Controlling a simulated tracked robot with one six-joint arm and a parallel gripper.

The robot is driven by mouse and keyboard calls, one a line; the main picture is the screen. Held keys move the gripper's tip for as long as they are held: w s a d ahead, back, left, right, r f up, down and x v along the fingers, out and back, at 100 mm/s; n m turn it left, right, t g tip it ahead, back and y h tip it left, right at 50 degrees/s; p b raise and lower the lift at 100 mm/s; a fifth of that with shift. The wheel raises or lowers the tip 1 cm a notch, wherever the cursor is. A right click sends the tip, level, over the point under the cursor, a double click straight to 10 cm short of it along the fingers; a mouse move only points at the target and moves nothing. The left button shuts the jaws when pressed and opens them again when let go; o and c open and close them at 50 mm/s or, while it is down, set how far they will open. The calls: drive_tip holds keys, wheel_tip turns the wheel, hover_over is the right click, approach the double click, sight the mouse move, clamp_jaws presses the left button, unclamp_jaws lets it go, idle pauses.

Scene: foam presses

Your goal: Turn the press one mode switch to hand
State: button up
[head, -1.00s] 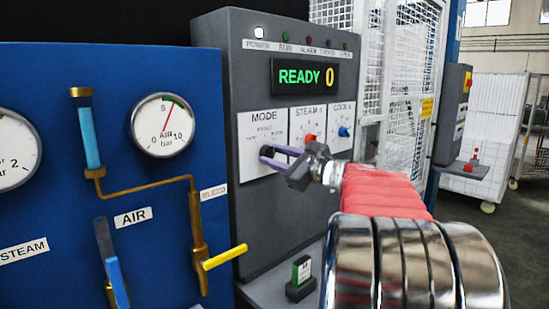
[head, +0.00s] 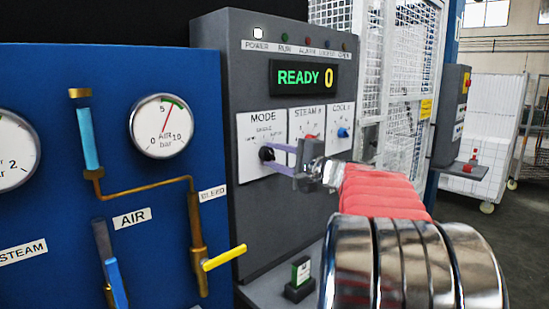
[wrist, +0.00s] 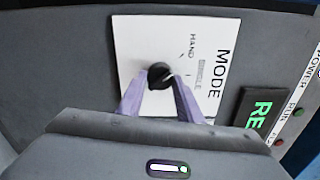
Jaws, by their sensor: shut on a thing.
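The mode switch is a black knob (head: 266,154) on a white MODE plate (head: 258,125) on the grey control panel. My gripper (head: 271,156) reaches it from the right, its purple fingers shut on the knob. In the wrist view the knob (wrist: 159,75) sits between the two fingertips (wrist: 158,82). The plate there (wrist: 140,40) appears turned sideways, with HAND and SINGLE marks beside the knob. A pale pointer line on the knob is small; I cannot tell for certain which mark it points to.
Right of the mode plate are a red steam knob (head: 310,138) and a blue cool knob (head: 343,132). The display (head: 303,77) reads READY 0. A blue panel (head: 60,180) with gauges and a yellow bleed handle (head: 225,257) stands left. A white mesh guard (head: 400,100) stands behind.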

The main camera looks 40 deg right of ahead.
drive_tip(key=shift+a+f+n, duration=0.1)
drive_tip(key=shift+f+n, duration=0.1)
drive_tip(key=shift+n, duration=0.5)
drive_tip(key=o, duration=0.7)
drive_tip(key=shift+c, duration=0.2)
drive_tip(key=o, duration=0.4)
drive_tip(key=shift+r, duration=0.1)
drive_tip(key=s, duration=1.3)
drive_tip(key=shift+s+d, duration=0.25)
drive_tip(key=shift+s, duration=0.15)
